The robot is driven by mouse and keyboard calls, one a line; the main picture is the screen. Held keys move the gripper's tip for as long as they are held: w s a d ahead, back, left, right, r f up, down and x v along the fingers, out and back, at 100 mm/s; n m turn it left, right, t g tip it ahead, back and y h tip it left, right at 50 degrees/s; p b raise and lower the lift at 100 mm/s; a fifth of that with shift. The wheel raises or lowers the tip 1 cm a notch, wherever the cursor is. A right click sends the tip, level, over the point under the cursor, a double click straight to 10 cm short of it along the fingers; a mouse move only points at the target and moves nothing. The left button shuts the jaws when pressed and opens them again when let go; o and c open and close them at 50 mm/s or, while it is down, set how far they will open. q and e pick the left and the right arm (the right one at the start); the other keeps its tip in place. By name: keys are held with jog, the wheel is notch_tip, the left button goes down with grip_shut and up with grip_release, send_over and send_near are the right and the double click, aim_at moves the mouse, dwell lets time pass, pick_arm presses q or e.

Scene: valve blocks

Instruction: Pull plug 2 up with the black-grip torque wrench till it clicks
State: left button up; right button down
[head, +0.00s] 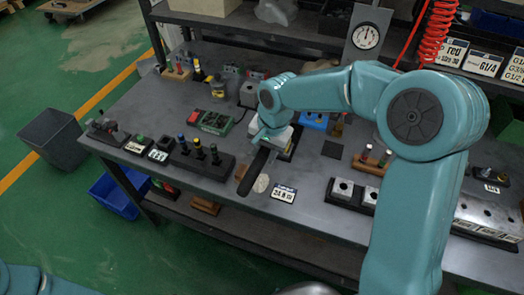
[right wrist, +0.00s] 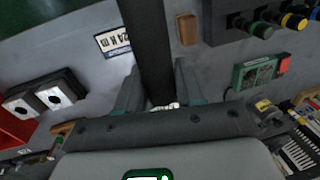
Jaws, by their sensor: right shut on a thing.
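My right gripper (head: 264,147) is over the middle of the bench, shut on the torque wrench by its black grip (head: 250,174). In the right wrist view the black grip (right wrist: 151,40) runs between the two fingers (right wrist: 156,92) and out past the top edge. The wrench's head is not clear in either view. Plug 2 cannot be told for sure. Two small pale blocks with dark round tops (head: 343,188) sit right of the wrench. They also show at the left in the right wrist view (right wrist: 54,97). My left gripper is not in view.
A "24 N m" card (head: 284,192) lies right of the grip. A black rack with blue, yellow and green topped tools (head: 203,162) stands to its left. A green case (head: 213,122) lies behind. A dial gauge (head: 366,37) stands at the back.

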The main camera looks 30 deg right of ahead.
jog(key=shift+a, duration=0.25)
jog(key=shift+f+b, duration=0.35)
jog(key=shift+b, duration=0.15)
notch_tip(320, 180, down, 4)
jog(key=b, duration=0.3)
jog(key=shift+r, duration=0.1)
jog(key=shift+d, duration=0.1)
jog(key=shift+d+b, duration=0.1)
jog(key=shift+b, duration=0.2)
